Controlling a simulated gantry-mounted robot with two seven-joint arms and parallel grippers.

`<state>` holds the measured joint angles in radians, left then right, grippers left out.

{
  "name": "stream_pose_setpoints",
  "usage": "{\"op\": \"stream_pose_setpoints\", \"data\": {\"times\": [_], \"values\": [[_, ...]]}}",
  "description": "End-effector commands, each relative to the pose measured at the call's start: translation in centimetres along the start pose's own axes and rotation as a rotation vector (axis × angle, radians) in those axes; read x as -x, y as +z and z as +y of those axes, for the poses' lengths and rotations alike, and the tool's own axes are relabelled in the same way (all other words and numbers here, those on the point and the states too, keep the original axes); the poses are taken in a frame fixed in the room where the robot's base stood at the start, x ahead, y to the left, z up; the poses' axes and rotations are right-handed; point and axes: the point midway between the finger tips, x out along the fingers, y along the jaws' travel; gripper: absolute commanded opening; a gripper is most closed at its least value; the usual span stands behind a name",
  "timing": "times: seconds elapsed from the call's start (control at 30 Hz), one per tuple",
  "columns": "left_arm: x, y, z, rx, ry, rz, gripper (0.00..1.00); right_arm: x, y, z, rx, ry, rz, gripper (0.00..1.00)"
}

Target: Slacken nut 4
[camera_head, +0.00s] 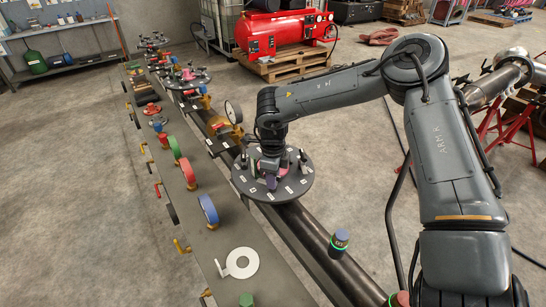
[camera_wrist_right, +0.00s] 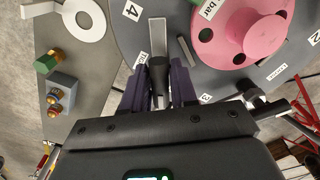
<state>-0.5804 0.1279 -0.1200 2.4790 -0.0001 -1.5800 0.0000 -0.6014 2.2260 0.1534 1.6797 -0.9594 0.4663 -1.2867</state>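The dark grey flange disc (camera_head: 295,187) lies on the pipe in the head view, with white labels and black upright fittings around its rim. In the right wrist view the label 4 (camera_wrist_right: 132,10) is at the top, beside a light metal bar (camera_wrist_right: 158,36). A black fitting (camera_wrist_right: 158,72) lies at the lower end of that bar. My right gripper (camera_wrist_right: 160,88) has its dark purple fingers on both sides of this fitting; whether they press on it is unclear. In the head view my right gripper (camera_head: 269,178) is down at the disc, partly hidden by my wrist. My left gripper is not in view.
A pink hub (camera_wrist_right: 250,28) rises from the disc right of the fingers. Another black fitting (camera_wrist_right: 252,93) stands near label 3. A gauge (camera_head: 233,111) stands behind my wrist. A narrow bench with coloured valves (camera_head: 208,209) runs alongside, left of the pipe.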

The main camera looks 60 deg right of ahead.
Motion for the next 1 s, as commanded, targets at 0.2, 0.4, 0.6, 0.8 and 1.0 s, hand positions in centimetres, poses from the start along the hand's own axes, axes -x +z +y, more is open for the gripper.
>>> {"op": "stream_pose_setpoints", "data": {"times": [0.2, 0.4, 0.6, 0.8, 1.0], "values": [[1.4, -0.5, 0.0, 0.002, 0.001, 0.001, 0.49, 0.3, -0.1, 0.0, 0.348, -0.002, 0.005, 0.24], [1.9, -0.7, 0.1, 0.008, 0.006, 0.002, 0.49, 0.2, -0.1, 0.0, 0.601, -0.002, 0.004, 0.24], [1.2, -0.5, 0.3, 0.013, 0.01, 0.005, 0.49, -0.1, 0.0, 0.0, 0.498, 0.0, 0.001, 0.24], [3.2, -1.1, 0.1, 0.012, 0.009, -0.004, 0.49, 3.2, 0.0, 0.0, 0.405, -0.002, 0.0, 0.24], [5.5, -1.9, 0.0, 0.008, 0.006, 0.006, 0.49, 5.9, 0.0, 0.0, 0.405, -0.001, 0.001, 0.24]]}}
